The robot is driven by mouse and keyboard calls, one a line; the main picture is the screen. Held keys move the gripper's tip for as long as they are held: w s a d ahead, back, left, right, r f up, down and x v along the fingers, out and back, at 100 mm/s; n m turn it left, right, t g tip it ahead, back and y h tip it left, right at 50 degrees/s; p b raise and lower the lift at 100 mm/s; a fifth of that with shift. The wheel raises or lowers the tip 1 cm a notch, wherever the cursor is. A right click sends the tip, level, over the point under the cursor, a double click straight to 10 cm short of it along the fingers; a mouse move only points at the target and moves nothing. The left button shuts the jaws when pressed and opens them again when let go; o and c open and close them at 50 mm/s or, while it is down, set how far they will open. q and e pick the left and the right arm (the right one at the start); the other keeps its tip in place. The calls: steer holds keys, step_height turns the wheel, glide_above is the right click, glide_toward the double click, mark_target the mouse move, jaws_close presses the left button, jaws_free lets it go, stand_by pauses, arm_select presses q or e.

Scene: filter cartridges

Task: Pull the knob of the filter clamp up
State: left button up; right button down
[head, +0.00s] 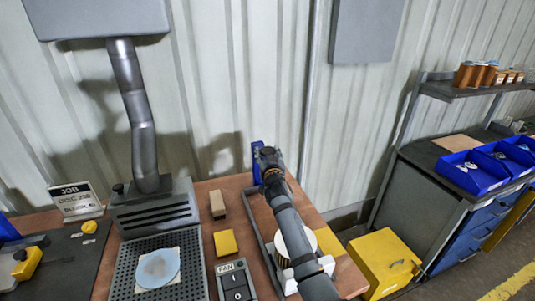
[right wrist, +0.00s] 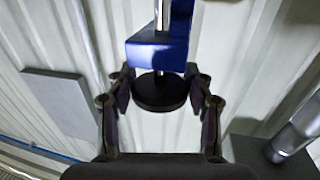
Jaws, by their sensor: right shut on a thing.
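The blue filter clamp (head: 257,150) stands at the back of the workbench against the corrugated wall, partly hidden by my right gripper (head: 268,155). In the right wrist view, the clamp's blue block (right wrist: 158,53) has a metal rod and a round black knob (right wrist: 160,92). The knob is between the fingers of my right gripper (right wrist: 160,88), which is shut on it. A white round filter cartridge (head: 293,243) sits in a grey frame below my right arm, partly hidden by it. My left gripper is in neither view.
A perforated black plate with a blue-white disc (head: 157,268), a fan switch box (head: 236,282) and a yellow sponge-like block (head: 225,243) are left of my arm. A fume hood box (head: 155,207) stands behind. A yellow bin (head: 384,262) is on the floor at right.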

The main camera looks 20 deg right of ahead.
step_height(320, 180, up, 5)
steer(key=p, duration=0.3)
steer(key=shift+r, duration=0.15)
steer(key=c, duration=0.5)
jaws_free()
steer(key=shift+f, duration=0.25)
steer(key=shift+s, duration=0.1)
steer(key=s+a, duration=0.1)
steer(key=s, duration=0.6)
steer(key=shift+a, duration=0.1)
steer(key=shift+s+f, duration=0.1)
steer(key=shift+s, duration=0.05)
